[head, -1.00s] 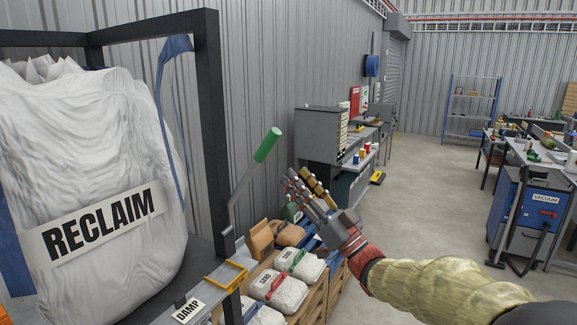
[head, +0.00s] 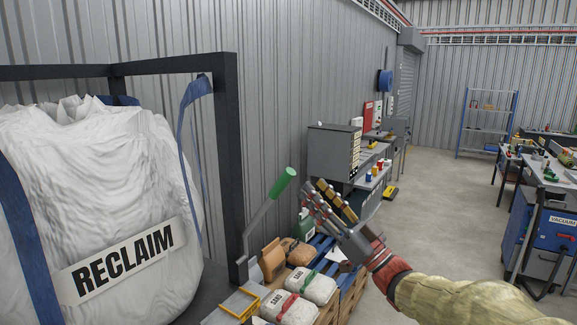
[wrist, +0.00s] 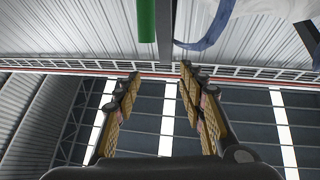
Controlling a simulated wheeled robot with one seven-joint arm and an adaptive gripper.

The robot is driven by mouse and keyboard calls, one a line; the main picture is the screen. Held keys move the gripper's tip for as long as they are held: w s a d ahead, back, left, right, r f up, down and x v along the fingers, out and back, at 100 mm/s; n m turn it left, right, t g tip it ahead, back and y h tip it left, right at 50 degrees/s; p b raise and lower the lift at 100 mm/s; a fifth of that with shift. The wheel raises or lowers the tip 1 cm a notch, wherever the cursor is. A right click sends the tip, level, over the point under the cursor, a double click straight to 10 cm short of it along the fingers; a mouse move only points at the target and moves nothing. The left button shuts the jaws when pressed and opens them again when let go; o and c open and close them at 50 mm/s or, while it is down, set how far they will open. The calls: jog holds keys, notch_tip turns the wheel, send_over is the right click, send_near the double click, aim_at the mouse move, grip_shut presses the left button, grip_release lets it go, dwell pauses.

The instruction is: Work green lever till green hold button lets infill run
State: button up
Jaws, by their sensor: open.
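The green lever (head: 284,183) is a green grip on a slanted grey rod, fixed beside the dark frame post to the right of the white RECLAIM bag (head: 105,190). My gripper (head: 312,192) is open and empty, just right of the green grip in the head view, with a small gap seen between them. In the wrist view the green grip (wrist: 147,20) shows at the top edge, beyond and between the open fingers (wrist: 160,75).
The dark frame post (head: 229,150) stands left of the lever. A yellow bracket (head: 240,303) sits at its foot. Sand bags (head: 312,285) lie on pallets below my gripper. A grey cabinet (head: 333,150) and bench stand behind.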

aim_at(289, 182)
notch_tip(289, 182, up, 5)
jog(key=w+a+n+g+p, duration=0.1)
jog(key=w+a+g+p, duration=0.15)
jog(key=p, duration=0.35)
notch_tip(289, 182, down, 6)
jog(key=w+m+g+h, duration=0.1)
jog(key=w+g+h, duration=0.1)
jog(key=g+h, duration=0.15)
jog(key=shift+m+t+h, duration=0.3)
jog(key=shift+t+h, duration=0.05)
jog(key=shift+t, duration=0.15)
jog(key=x, duration=0.7)
jog(key=shift+w+d+r, duration=0.1)
jog(key=shift+w, duration=0.3)
jog(key=shift+c, duration=0.5)
grip_shut()
